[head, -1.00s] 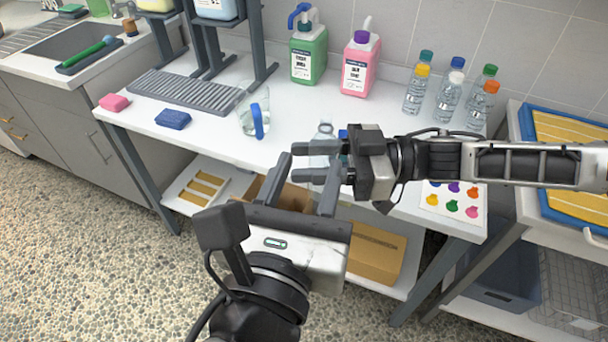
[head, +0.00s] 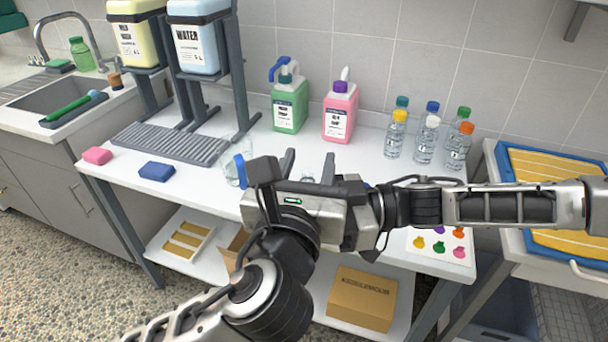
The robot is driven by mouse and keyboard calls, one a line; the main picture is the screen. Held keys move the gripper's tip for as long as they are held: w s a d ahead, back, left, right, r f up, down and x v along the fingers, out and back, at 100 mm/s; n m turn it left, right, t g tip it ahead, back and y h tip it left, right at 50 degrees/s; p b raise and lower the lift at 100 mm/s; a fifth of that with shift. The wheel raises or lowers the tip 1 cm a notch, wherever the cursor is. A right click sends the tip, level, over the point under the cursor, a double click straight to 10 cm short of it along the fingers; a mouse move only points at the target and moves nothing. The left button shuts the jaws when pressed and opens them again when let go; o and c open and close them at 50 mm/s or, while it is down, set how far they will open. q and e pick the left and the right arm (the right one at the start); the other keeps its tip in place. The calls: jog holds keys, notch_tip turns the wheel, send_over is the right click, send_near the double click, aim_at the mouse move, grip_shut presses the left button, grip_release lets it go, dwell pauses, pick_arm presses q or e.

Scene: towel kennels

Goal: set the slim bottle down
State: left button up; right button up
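My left gripper (head: 308,166) is in the middle of the head view, its two fingers apart and pointing at the wall. I see nothing clamped between them. A small part of a clear bottle (head: 308,180), likely the slim bottle, shows low behind the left gripper; most of it is hidden. My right gripper comes in from the right, directly behind the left gripper's body. Its fingers are hidden, so I cannot tell whether they hold the bottle or whether it touches the table (head: 270,146).
A clear jug (head: 231,172) with a blue handle stands left of the grippers. Green (head: 290,104) and pink (head: 340,114) pump bottles stand behind. Several capped water bottles (head: 425,142) stand at the back right. A blue sponge (head: 157,171) and grey drain rack (head: 172,143) are at left.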

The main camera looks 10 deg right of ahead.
pick_arm(q)
grip_shut()
pick_arm(e)
jog(key=o, duration=1)
